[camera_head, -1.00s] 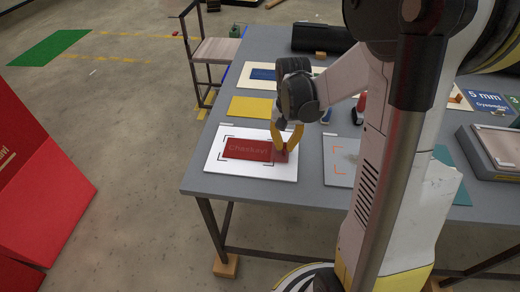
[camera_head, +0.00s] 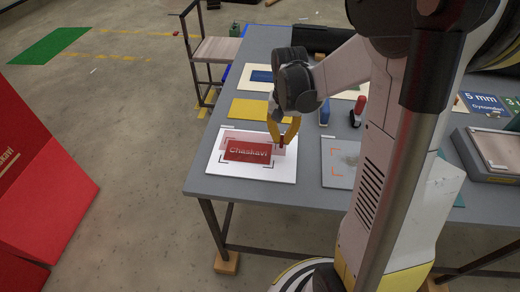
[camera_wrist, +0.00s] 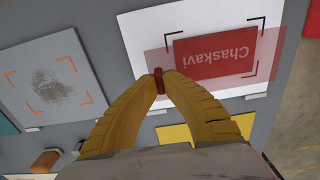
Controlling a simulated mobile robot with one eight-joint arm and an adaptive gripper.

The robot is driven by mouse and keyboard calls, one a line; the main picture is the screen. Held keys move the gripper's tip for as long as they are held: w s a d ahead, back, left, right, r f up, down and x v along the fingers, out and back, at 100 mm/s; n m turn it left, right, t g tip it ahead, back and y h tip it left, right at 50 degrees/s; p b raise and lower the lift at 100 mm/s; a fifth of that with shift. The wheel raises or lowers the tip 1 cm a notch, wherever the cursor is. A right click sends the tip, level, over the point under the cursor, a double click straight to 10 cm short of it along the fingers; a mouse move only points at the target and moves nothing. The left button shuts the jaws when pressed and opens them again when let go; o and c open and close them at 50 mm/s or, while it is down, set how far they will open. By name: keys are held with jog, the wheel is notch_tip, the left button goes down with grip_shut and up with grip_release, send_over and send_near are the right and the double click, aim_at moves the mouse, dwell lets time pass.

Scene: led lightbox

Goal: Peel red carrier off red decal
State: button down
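The red decal (camera_head: 247,152) with white "Chaskavi" lettering lies flat on a white panel (camera_head: 225,174), inside black corner marks. The red carrier (camera_head: 230,134) is a see-through pinkish sheet with a dark red tab. In the wrist view, the carrier (camera_wrist: 160,62) overlaps the decal (camera_wrist: 215,55) and reaches past it toward my fingers. My gripper (camera_head: 281,146) has its yellow fingertips closed on the tab, right of the decal. The wrist view shows this grip (camera_wrist: 158,79). Any gap between carrier and decal is hard to judge.
A panel with orange corner marks and a grey smudge (camera_head: 345,157) lies to the right. A yellow sheet (camera_head: 249,108) lies behind. A red-handled tool (camera_head: 357,110) and a blue object (camera_head: 324,112) stand nearby. The table's front edge is close.

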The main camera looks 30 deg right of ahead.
jog(key=shift+w+a+r+p, duration=0.1)
jog(key=shift+a+r+p, duration=0.05)
jog(key=shift+r+p, duration=0.4)
jog(key=shift+w+a+r+p, duration=0.15)
jog(key=shift+r+p, duration=0.15)
jog(key=shift+r, duration=0.45)
jog(key=shift+w+a+r+p, duration=0.1)
jog(key=shift+a+r+p, duration=0.05)
jog(key=shift+r+p, duration=0.4)
notch_tip(320, 180, up, 6)
jog(key=p, duration=0.4)
jog(key=shift+s, duration=0.1)
